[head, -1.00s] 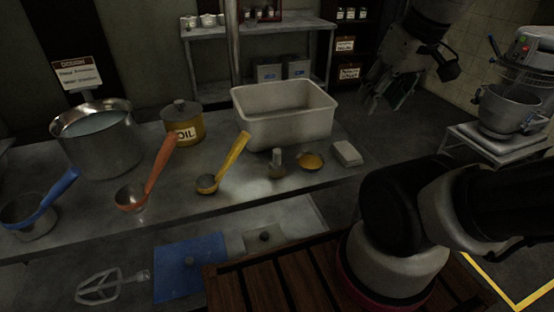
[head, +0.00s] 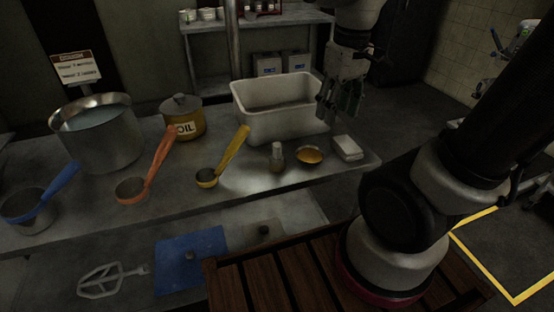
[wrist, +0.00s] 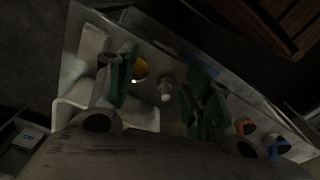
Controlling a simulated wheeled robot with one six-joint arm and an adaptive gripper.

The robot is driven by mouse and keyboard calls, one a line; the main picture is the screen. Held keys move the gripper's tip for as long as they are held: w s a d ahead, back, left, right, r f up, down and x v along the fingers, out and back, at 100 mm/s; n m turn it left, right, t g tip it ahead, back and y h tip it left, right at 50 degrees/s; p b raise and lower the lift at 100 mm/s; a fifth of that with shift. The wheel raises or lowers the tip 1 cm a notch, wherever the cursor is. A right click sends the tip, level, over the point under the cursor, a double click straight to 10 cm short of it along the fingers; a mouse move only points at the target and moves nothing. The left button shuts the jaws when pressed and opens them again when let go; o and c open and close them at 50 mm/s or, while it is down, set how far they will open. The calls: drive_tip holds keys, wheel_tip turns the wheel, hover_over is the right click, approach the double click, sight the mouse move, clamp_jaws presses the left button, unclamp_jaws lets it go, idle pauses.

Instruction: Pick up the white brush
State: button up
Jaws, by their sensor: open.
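A small upright item with a pale top, which I take for the white brush (head: 277,157), stands near the front edge of the steel counter (head: 225,205). It is too small to tell its shape surely. It also shows in the wrist view (wrist: 165,88), between my fingers but farther off. My gripper (head: 340,108) has green finger pads and is open and empty. It hangs above the counter's right end, by the white tub's right side, apart from the brush. In the wrist view my gripper (wrist: 160,72) has its two fingers spread wide.
A yellow-filled bowl (head: 308,156) and a white block (head: 347,148) are right of the brush. The white tub (head: 282,122) stands behind. Yellow (head: 208,178), orange (head: 131,190) and blue-handled (head: 28,208) ladles, an oil pot (head: 182,122) and a large pot (head: 100,140) are left.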

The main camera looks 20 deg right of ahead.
drive_tip(key=w+a+f+n+g, duration=0.2)
drive_tip(key=w+a+f+n, duration=0.55)
drive_tip(key=f, duration=0.25)
drive_tip(key=n, duration=0.3)
hover_over(277, 144)
drive_tip(key=shift+s+a+f+m+t, duration=0.15)
drive_tip(key=shift+s+f+m+t, duration=0.1)
drive_tip(key=shift+s+f+t, duration=0.15)
drive_tip(key=shift+w+a+r+n, duration=0.2)
drive_tip(key=shift+w+n, duration=0.1)
drive_tip(key=shift+n, duration=0.3)
drive_tip(key=shift+w+n+t, duration=0.15)
drive_tip(key=shift+n+t, duration=0.15)
drive_tip(key=shift+f, duration=0.3)
drive_tip(key=f, duration=0.7)
drive_tip(key=shift+d+f, duration=0.15)
drive_tip(key=shift+d, duration=0.2)
clamp_jaws()
